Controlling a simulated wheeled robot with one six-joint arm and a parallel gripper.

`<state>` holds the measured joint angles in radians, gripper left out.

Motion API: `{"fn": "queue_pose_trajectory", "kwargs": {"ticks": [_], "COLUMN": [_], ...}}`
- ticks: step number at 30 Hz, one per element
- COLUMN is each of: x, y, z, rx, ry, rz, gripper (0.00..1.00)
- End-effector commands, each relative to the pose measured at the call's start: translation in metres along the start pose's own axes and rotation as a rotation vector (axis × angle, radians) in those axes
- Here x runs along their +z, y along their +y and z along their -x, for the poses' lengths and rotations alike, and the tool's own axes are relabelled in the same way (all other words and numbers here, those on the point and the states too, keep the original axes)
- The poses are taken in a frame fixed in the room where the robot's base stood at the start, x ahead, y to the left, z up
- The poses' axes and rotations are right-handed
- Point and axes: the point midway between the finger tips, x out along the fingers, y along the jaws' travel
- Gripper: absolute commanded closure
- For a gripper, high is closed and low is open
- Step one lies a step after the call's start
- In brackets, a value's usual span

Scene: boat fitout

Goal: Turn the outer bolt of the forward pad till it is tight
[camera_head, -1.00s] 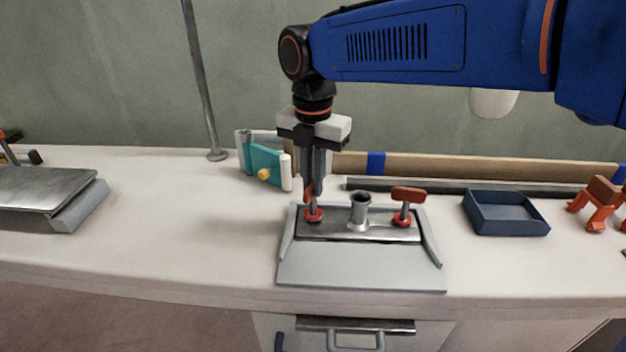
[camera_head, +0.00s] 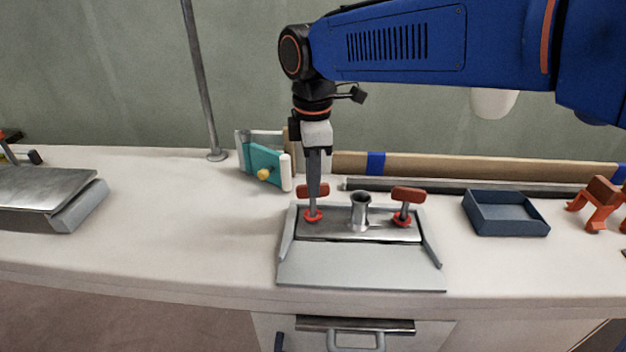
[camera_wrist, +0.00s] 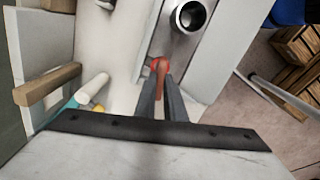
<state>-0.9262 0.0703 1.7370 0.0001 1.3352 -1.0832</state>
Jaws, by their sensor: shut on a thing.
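The metal pad (camera_head: 345,231) lies in a light grey holder (camera_head: 360,266) on the counter, with an upright tube (camera_head: 360,210) at its middle. A bolt with a red T-handle stands at each end of the pad: the left bolt (camera_head: 313,216) and the right bolt (camera_head: 404,207). My gripper (camera_head: 314,184) points straight down and is shut on the left bolt's handle, partly hiding it. In the wrist view my gripper (camera_wrist: 161,84) has its fingers at a red handle end (camera_wrist: 160,65), beside the tube (camera_wrist: 188,16). The thread is hidden.
A teal and white block with a yellow knob (camera_head: 264,174) stands close behind, left of my gripper. A blue tray (camera_head: 506,213) and an orange clamp-like thing (camera_head: 597,205) are to the right. A grey pole (camera_head: 203,80) rises at the back.

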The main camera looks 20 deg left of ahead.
Motion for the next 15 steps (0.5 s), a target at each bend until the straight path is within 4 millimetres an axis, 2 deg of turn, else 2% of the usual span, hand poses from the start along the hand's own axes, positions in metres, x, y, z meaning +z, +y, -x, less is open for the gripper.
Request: {"fn": "queue_pose_trajectory", "kwargs": {"ticks": [15], "x": [-0.0003], "y": [0.0013], "z": [0.0025], "rx": [0.005], "ry": [0.004], "rz": [-0.488], "gripper": [1.0]}}
